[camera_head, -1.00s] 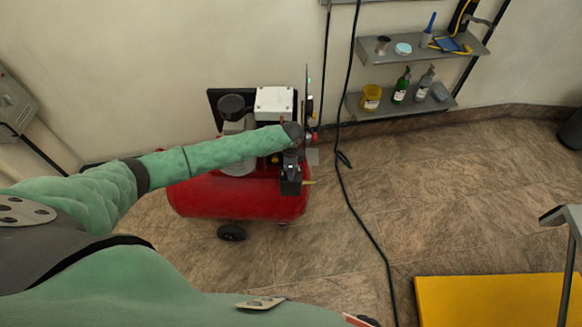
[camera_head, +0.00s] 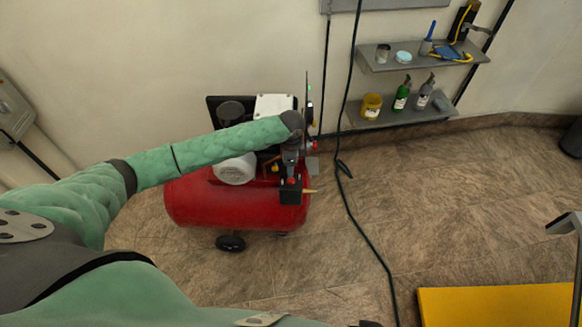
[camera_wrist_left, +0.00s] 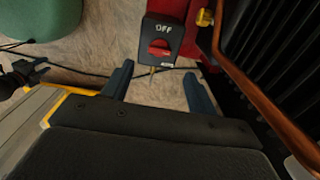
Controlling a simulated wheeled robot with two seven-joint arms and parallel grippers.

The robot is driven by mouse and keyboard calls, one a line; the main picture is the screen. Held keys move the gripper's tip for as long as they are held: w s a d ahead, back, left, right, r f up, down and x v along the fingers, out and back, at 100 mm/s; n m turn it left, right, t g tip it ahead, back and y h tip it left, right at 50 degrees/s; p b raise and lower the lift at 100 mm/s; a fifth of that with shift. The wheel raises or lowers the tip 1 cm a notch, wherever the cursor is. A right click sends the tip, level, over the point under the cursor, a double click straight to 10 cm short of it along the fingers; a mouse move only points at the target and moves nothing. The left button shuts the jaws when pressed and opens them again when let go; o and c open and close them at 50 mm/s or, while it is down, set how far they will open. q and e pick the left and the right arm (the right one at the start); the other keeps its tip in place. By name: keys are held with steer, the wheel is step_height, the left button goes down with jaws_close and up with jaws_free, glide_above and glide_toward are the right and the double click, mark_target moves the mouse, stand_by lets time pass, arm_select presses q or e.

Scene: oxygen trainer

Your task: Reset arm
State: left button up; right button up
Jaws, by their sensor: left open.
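My left arm reaches in from the left in the head view, and its gripper (camera_head: 290,160) is over the right end of a red compressor (camera_head: 225,200). The gripper's fingers are hard to make out there. In the left wrist view my left gripper (camera_wrist_left: 160,85) is open, its two blue-grey fingers apart with nothing between them. Just beyond the fingertips is a black switch box (camera_wrist_left: 163,35) with a red knob (camera_wrist_left: 160,48) and the word OFF above it. The box also shows in the head view (camera_head: 291,193).
A dark hose (camera_head: 350,205) hangs from the wall and runs across the floor right of the compressor. Two wall shelves (camera_head: 400,116) hold bottles and jars. A yellow platform (camera_head: 495,305) is at the lower right.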

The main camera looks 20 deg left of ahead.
stand_by(0.4)
arm_select(q)
steer(key=s+d+r+n+t+h, duration=0.2)
steer(key=s+d+n+h, duration=0.15)
steer(key=s+d, duration=1.15)
steer(key=s+a+r+n+t+y, duration=0.1)
steer(key=s+a+r+n+y, duration=0.15)
steer(key=s+a+n, duration=0.45)
steer(key=s+a+r+n+t+y, duration=0.1)
steer(key=s+a+r+n, duration=0.15)
steer(key=s+a, duration=0.8)
steer(key=s+d+f+g, duration=0.1)
steer(key=d+f, duration=0.1)
steer(key=f, duration=1.1)
steer(key=d+f+g, duration=0.1)
steer(key=d+f, duration=0.1)
steer(key=f, duration=1)
steer(key=s+f, duration=0.3)
steer(key=f, duration=0.6)
steer(key=s+f, duration=0.3)
steer(key=f, duration=0.6)
steer(key=shift+s+d+f+h, duration=0.15)
steer(key=shift+s+f+h, duration=0.15)
steer(key=shift+s, duration=0.1)
steer(key=shift+r, duration=0.1)
